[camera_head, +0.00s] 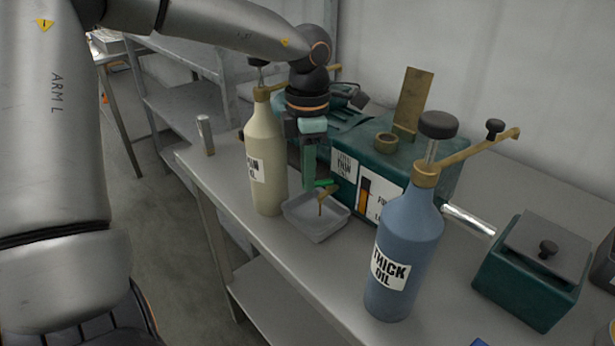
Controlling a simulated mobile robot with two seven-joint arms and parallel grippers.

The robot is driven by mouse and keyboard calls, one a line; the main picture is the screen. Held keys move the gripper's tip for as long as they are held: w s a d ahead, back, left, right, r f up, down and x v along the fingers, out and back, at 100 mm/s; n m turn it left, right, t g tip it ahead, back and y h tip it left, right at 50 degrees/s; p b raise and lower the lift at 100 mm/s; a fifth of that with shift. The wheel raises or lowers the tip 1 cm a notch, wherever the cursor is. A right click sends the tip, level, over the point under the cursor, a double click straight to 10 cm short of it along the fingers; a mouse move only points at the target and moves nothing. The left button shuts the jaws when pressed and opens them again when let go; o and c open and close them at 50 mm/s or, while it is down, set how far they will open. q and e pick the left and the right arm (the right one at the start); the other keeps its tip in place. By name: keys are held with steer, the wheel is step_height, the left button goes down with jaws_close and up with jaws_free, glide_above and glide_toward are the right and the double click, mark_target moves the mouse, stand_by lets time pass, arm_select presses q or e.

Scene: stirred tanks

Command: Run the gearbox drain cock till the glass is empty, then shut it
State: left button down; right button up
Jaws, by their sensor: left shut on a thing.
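The green gearbox (403,165) stands on the bench with a white gauge plate on its front. Its sight glass (364,196) looks dark above and amber lower down; the exact level is too small to tell. The drain cock (323,198) is a small brass spout with a green lever at the gearbox's lower left front. My right gripper is not in view.
A cream bottle (264,165) stands close left of the tray. A blue bottle marked THICK OIL (404,248), with a brass spout, stands in front at right. A green lidded box (533,270) is at far right. A small metal cylinder (205,134) stands near the bench's left edge.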

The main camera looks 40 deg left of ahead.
arm_select(q)
steer(key=shift+s+d+n+b, duration=0.2)
steer(key=shift+n+b, duration=0.1)
steer(key=shift+n, duration=0.4)
steer(key=shift+d, duration=0.1)
steer(key=c, duration=0.9)
jaws_free()
